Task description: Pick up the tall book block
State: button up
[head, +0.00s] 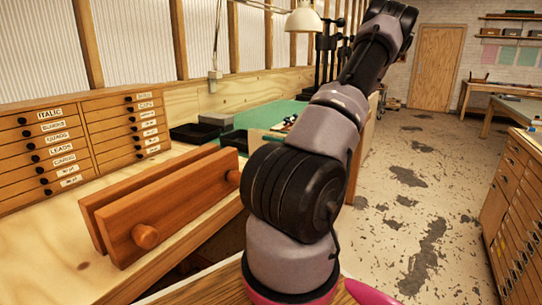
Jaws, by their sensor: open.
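I cannot make out a tall book block in the head view. My own grey and black arm rises through the middle of the picture and bends away toward the top right, hiding part of the bench behind it. My gripper does not show; the arm's visible end reaches the top edge of the picture.
A wooden press with two boards and round knobs (165,208) stands at the bench's (38,262) front edge. Labelled drawers (60,150) stand behind it. Black trays (194,132) and a green mat (268,114) lie farther back. The floor (415,195) to the right is clear.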

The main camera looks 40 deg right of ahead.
grip_shut()
dwell(1.3)
